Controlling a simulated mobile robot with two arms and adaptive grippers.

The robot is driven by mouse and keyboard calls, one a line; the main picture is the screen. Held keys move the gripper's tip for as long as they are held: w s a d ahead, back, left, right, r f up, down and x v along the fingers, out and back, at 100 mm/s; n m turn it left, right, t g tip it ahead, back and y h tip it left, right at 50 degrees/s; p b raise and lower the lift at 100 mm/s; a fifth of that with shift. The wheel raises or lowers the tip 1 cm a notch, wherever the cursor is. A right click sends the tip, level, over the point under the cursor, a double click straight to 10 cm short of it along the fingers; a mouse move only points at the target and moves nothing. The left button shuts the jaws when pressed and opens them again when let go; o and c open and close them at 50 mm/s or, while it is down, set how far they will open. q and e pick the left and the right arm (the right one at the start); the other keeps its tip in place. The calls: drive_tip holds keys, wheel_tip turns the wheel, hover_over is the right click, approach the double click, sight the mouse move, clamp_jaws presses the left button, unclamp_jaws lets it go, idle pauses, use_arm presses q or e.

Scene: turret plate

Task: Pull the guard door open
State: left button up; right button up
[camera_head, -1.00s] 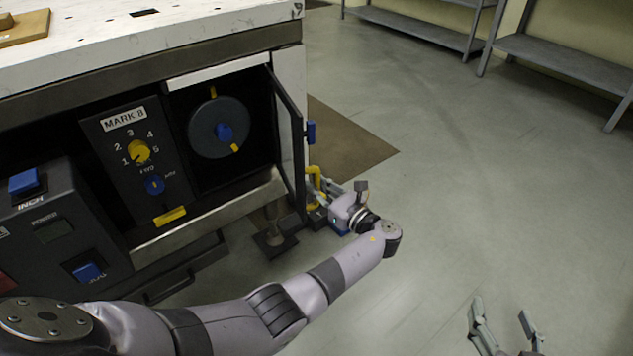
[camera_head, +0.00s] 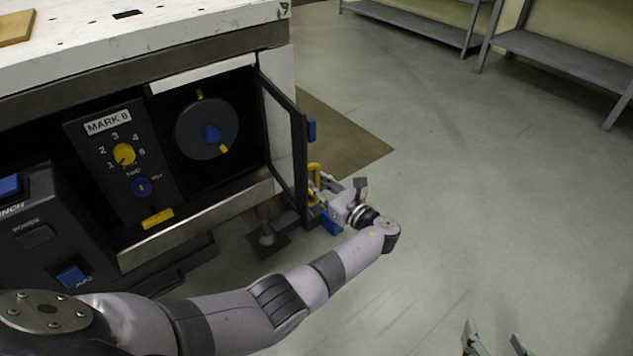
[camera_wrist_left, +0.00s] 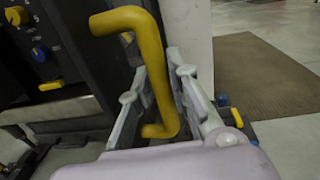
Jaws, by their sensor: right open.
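The guard door (camera_head: 301,150) is a dark-framed panel with a see-through middle. It stands swung out at the right side of the recess that holds the round dark disc (camera_head: 207,128). Its yellow handle (camera_head: 314,172) is low on the outer side and also shows large in the left wrist view (camera_wrist_left: 157,70). My left gripper (camera_head: 318,188) is at this handle, with one finger on each side of the yellow bar, closed around it. My right gripper (camera_head: 493,334) is open and empty over the floor at the bottom right, only its fingertips visible.
A control panel (camera_head: 118,180) with yellow and blue knobs is left of the recess. A white worktop (camera_head: 190,35) lies above. A brown mat (camera_head: 345,140) lies behind the door. Grey shelves (camera_head: 560,55) stand at the back right. The floor on the right is clear.

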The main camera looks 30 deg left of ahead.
use_arm(q)
drive_tip(key=shift+o, duration=0.3)
drive_tip(key=v, duration=0.7)
drive_tip(key=shift+d, duration=0.2)
